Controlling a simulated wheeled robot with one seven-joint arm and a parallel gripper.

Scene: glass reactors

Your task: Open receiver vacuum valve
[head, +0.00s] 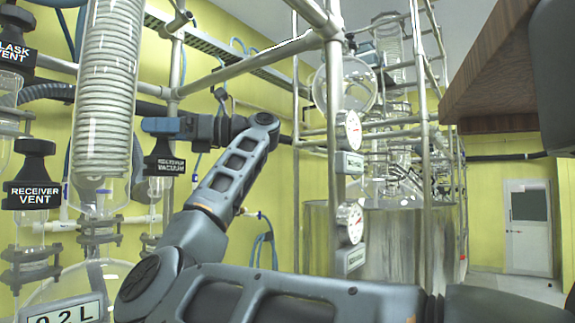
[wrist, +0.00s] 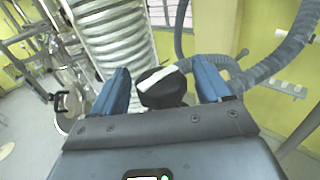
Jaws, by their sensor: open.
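The receiver vacuum valve (head: 164,160) has a black knob with a white-lettered label and shows in the head view just below my gripper's blue fingers. My gripper (head: 158,126) reaches to the left at the end of my arm. In the wrist view my gripper (wrist: 163,78) is open, with one blue finger on each side of a black knob (wrist: 158,97) with a white strip across its top. Gaps show between the knob and both fingers. The knob's lettering cannot be read there, and its lower part is hidden by the gripper body.
The receiver vent knob (head: 35,180) and flask vent knob (head: 15,50) are at the left. A glass coil condenser (head: 108,90) stands close to my gripper. Metal frame poles (head: 335,150) with gauges stand to the right. A corrugated hose (wrist: 275,70) runs beside the right finger.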

